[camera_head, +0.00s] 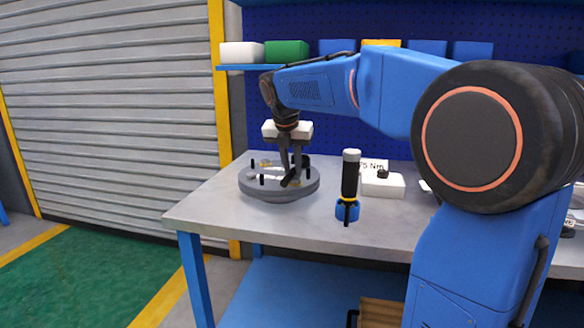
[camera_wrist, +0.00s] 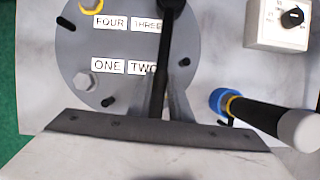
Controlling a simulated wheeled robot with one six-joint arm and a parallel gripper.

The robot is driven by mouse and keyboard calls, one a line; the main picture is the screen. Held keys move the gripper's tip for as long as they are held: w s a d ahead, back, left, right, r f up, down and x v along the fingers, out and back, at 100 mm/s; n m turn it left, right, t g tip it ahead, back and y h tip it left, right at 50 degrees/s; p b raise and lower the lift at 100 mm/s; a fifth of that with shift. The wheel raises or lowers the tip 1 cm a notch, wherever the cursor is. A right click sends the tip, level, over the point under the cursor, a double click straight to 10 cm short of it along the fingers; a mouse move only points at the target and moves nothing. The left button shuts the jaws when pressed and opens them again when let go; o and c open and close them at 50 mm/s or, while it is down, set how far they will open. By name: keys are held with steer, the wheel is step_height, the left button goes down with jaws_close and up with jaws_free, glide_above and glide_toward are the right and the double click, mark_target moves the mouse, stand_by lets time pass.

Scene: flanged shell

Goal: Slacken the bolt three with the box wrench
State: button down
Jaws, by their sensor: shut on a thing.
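The round grey flanged shell (camera_head: 252,188) lies on the workbench; in the wrist view its face (camera_wrist: 115,45) carries labels ONE, TWO, THREE and FOUR. My gripper (camera_wrist: 165,105) is shut on the dark box wrench (camera_wrist: 160,65), whose shaft runs up the wrist view. The wrench's head is at the top edge, just right of the THREE label (camera_wrist: 146,24). Bolt three is hidden there, so I cannot tell whether the head is seated on it. A pale hex bolt (camera_wrist: 86,82) sits by ONE. A bolt with a yellow ring (camera_wrist: 91,6) sits by FOUR. Bolt two is hidden.
A black-handled tool with a yellow band (camera_head: 349,178) stands upright in a blue holder right of the shell. Behind it is a white box with a black knob (camera_head: 382,187) and a 75 Nm sign. Several short black pegs stick up from the shell. The bench's front left is clear.

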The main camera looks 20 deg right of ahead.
steer(key=shift+r, duration=2.95)
